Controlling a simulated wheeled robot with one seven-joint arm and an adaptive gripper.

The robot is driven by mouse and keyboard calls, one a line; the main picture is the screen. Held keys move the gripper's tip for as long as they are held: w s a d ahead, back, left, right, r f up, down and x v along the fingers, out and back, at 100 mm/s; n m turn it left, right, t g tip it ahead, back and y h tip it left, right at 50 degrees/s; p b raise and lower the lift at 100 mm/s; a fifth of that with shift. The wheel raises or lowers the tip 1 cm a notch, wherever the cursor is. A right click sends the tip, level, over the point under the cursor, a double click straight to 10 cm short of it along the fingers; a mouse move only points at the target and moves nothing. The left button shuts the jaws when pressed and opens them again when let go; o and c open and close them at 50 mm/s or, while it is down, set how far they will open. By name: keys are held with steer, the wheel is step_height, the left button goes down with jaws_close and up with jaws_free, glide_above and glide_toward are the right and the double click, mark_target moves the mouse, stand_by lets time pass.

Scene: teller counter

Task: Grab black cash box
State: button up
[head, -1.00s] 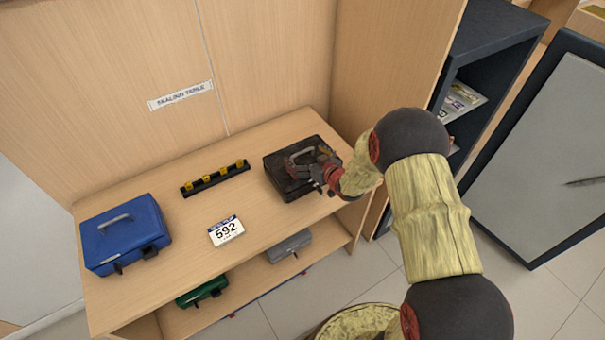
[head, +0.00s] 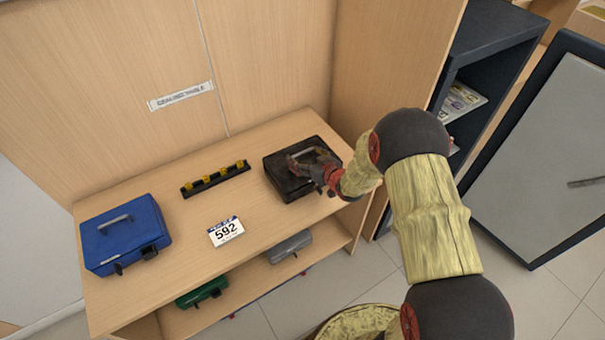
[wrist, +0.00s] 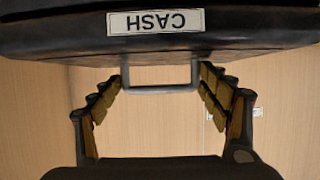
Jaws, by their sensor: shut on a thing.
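The black cash box (head: 284,178) sits at the right end of the wooden table's top. In the wrist view the box (wrist: 60,38) fills the top edge, with a white CASH label (wrist: 155,22) that appears upside down. Its grey handle (wrist: 160,90) lies between my fingers. My gripper (head: 312,160) is over the lid and shut on the box by its handle; it also shows in the wrist view (wrist: 160,84). My fingers hide part of the lid in the head view.
A blue cash box (head: 125,238) stands at the table's left end. A black strip with yellow pieces (head: 215,180) and a 592 card (head: 226,231) lie between. Green (head: 203,291) and grey (head: 290,246) boxes are on the lower shelf. A wooden side panel (head: 390,60) rises close behind the black box.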

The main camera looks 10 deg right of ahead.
steer(key=c, duration=0.6)
steer(key=shift+c, duration=0.8)
steer(key=shift+w+r, duration=0.2)
steer(key=shift+r, duration=0.1)
